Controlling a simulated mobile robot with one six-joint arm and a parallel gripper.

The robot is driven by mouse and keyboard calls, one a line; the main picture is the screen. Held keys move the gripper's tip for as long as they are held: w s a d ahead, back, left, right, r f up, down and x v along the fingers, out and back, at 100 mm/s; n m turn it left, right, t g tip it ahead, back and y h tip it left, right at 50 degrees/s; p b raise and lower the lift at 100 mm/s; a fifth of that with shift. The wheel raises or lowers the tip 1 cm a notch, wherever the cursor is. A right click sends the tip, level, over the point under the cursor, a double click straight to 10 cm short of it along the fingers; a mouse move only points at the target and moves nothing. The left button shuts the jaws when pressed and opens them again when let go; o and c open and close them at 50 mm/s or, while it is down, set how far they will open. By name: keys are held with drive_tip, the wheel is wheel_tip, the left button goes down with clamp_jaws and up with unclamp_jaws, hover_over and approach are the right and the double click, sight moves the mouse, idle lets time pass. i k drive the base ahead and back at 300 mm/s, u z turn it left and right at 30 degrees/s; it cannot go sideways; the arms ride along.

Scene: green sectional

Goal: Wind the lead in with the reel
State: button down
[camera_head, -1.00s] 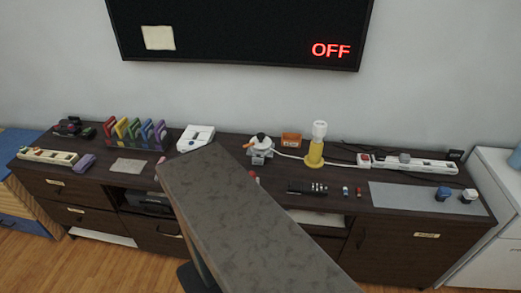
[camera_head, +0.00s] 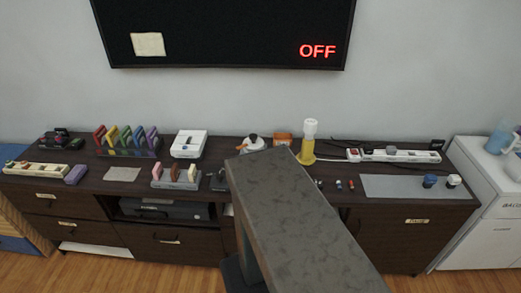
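The reel (camera_head: 252,144), a white drum with a black knob on top, stands at the back of the dark sideboard in the head view. A large grey arm part of mine hides its lower portion. A short stretch of white lead (camera_head: 331,160) shows between the base of a yellow and white stand (camera_head: 307,150) and the white power strip (camera_head: 400,155). The lead's stretch nearer the reel is hidden. My gripper is not in view, so its relation to the reel and lead cannot be told.
An orange box (camera_head: 284,138) stands just right of the reel. A grey holder with coloured blocks (camera_head: 176,177) is at the front left of my arm. A white device (camera_head: 189,143) stands behind it. A grey mat (camera_head: 390,186) lies at the right, mostly bare.

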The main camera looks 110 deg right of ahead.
sight(252, 143)
drive_tip(key=z, duration=4.75)
drive_tip(key=i, duration=0.15)
drive_tip(key=u, duration=2.55)
drive_tip(key=k, duration=0.95)
drive_tip(key=u, duration=0.2)
drive_tip(key=i, duration=0.65)
